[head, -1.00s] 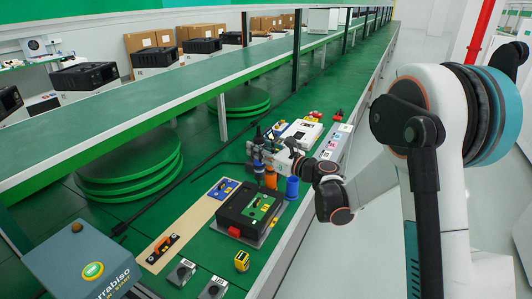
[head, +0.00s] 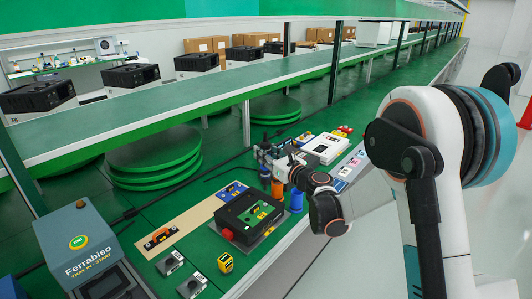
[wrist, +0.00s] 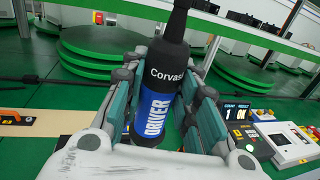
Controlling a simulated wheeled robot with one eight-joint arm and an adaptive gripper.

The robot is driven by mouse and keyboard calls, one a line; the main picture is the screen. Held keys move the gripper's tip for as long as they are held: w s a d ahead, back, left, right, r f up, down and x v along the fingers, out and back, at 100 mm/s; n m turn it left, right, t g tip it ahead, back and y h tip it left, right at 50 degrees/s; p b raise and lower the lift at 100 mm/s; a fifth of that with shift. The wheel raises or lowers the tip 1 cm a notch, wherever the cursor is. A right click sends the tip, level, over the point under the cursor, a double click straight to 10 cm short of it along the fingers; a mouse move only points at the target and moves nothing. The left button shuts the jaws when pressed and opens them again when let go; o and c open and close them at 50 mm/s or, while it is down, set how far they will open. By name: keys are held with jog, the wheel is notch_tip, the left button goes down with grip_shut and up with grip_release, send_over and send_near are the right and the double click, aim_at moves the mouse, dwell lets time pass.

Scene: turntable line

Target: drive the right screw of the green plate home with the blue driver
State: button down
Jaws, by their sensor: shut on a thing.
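In the wrist view my gripper (wrist: 165,105) is shut on the blue driver (wrist: 155,105). It is a black bottle-shaped body with a blue label reading DRIVER, held roughly upright with a slight tilt. In the head view my gripper (head: 280,165) is above the bench, behind the orange and blue cups, and the driver is hard to make out there. The green plate (head: 250,213) lies on a black box (head: 233,222), in front and to the left of my gripper and apart from it. Its screws are too small to tell apart.
An orange cup (head: 277,188) and a blue cup (head: 296,200) stand right of the black box. A beige board (head: 190,220) lies left of it. A yellow tape measure (head: 225,262) lies in front. A white device (head: 325,148) is behind. Green turntables (head: 155,155) stand farther back.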

aim_at(268, 171)
jog(key=shift+f+b, duration=1.55)
jog(key=shift+f, duration=0.95)
jog(key=shift+f+b, duration=0.6)
jog(key=shift+f, duration=0.1)
dwell(1.0)
jog(key=shift+r, duration=0.1)
jog(key=shift+r+p, duration=1.8)
jog(key=shift+r, duration=1.2)
jog(key=shift+d+f, duration=0.1)
